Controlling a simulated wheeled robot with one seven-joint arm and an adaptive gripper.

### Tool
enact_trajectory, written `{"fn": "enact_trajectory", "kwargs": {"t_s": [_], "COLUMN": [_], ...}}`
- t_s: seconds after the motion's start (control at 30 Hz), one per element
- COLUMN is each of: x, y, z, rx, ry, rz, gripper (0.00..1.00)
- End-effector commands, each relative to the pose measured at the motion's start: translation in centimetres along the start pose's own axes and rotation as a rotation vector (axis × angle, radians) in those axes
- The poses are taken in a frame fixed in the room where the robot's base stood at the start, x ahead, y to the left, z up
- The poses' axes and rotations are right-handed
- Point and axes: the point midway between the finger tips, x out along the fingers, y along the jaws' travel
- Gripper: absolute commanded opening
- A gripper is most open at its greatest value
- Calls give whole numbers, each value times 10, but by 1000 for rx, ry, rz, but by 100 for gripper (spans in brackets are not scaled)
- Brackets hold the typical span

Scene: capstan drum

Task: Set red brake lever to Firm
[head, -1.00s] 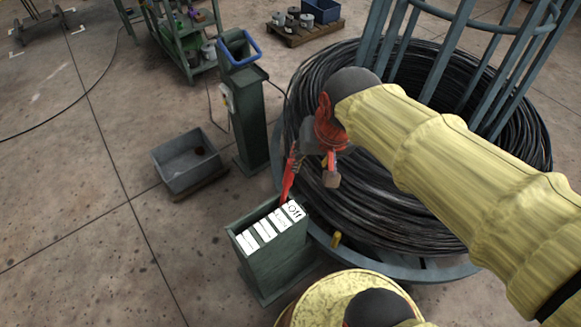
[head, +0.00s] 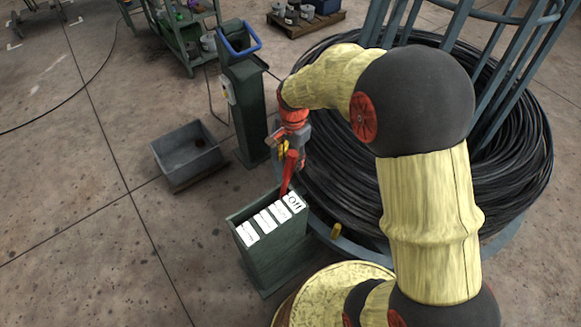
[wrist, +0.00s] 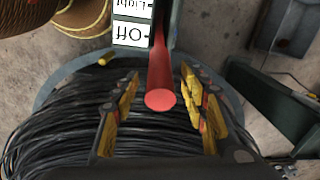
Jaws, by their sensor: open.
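The red brake lever (head: 288,173) rises from the right end of a green box (head: 270,262), beside the white label marked Off. In the wrist view the lever's round red end (wrist: 160,99) points toward the camera, between my gripper's fingers. The labels Off (wrist: 130,35) and Light (wrist: 133,8) show there; the other labels (head: 256,226) are too small to read in the head view. My gripper (wrist: 158,102) is open, with its yellow-padded fingers on either side of the lever and visible gaps to both. In the head view my gripper (head: 281,148) is at the lever's top, partly hidden.
A large coil of black cable (head: 330,190) on a blue-grey reel stands close to the right of the lever.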

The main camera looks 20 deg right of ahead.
Motion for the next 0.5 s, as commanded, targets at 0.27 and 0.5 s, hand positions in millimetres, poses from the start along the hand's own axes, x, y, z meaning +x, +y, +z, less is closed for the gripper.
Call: {"fn": "enact_trajectory", "kwargs": {"t_s": [0.27,0.5], "x": [41,50], "y": [1,0], "z": [0,0], "rx": [-1,-2], "ry": [-1,0], "rz": [1,0], "gripper": [44,44]}}
